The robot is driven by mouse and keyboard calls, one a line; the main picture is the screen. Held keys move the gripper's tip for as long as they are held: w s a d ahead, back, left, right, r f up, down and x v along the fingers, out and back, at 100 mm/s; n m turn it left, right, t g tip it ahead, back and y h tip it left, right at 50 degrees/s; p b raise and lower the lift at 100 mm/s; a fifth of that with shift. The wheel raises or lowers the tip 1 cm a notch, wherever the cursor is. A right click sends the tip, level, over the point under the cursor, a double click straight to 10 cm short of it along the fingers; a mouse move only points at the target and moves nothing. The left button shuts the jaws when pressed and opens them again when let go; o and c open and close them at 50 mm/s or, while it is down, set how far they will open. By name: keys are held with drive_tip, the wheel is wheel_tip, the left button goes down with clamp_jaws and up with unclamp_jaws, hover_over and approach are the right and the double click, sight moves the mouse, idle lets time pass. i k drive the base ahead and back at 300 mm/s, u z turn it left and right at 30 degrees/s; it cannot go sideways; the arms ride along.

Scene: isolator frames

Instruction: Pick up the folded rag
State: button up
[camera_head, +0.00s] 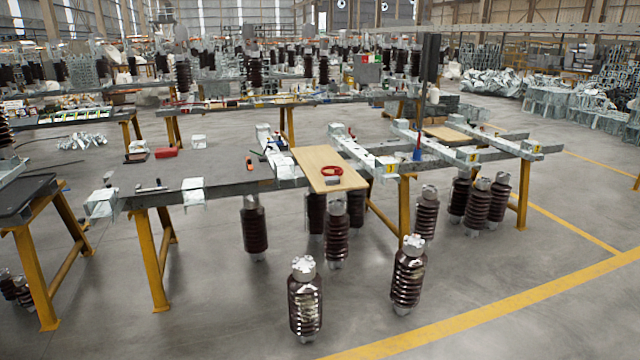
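I cannot pick out a folded rag with certainty in the head view. A small flat red thing (166,152) lies behind the left part of the long steel beam; it is too small to tell whether it is cloth. My gripper is not in view.
The long steel beam (235,186) rests on yellow trestles (150,260). Brown ribbed insulators (306,305) stand on the floor in front and under the frame. A dark table (25,190) stands at the left edge.

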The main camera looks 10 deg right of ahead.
sight(329, 180)
drive_tip(key=u, duration=4.35)
drive_tip(key=i, duration=0.1)
drive_tip(key=z, duration=2.95)
drive_tip(key=i, duration=2.45)
drive_tip(key=z, duration=0.8)
